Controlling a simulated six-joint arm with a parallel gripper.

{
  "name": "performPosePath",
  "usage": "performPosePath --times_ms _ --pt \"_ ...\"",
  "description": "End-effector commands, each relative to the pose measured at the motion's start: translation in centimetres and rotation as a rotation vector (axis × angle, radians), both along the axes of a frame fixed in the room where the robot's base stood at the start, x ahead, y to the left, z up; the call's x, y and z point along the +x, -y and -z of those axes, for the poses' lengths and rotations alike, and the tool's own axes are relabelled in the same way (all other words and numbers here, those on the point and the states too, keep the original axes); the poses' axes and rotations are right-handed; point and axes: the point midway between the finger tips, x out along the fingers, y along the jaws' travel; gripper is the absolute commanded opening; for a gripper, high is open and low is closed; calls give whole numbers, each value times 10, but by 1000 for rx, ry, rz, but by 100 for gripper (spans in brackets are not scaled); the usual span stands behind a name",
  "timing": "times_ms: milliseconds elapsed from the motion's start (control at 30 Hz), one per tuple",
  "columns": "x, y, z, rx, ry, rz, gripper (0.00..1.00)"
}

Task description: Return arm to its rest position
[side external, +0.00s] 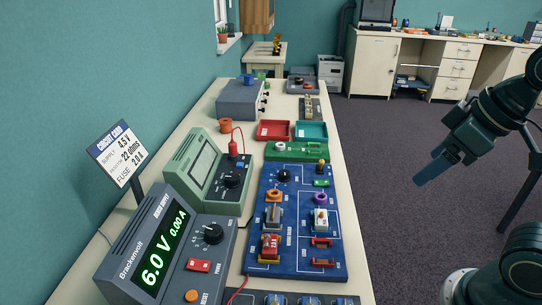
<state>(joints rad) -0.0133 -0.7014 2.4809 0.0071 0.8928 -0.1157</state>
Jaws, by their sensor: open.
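My gripper (434,170) hangs in the air at the right of the side external view, clear of the bench (349,250) and over the carpet side. Its jaws point down and to the left. They are apart from every object and nothing shows between them. The blue circuit board (302,262) lies on the bench to the left of my gripper, with several coloured parts seated on it.
A power supply (165,255) reading 6.0 V and 0.00 A stands at the front left, beside a green meter (204,168). A circuit card sign (117,155) stands at left. Red (273,131) and teal (311,132) trays sit farther back.

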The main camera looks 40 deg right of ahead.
Motion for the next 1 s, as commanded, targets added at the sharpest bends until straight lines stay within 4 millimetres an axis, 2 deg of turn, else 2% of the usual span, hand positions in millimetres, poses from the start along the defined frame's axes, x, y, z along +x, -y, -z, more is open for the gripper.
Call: performPosePath --times_ms 233,1000 --pt "-10 1 0 54 22 108 74" --pt "-9 1 -1 55 22 109 74"
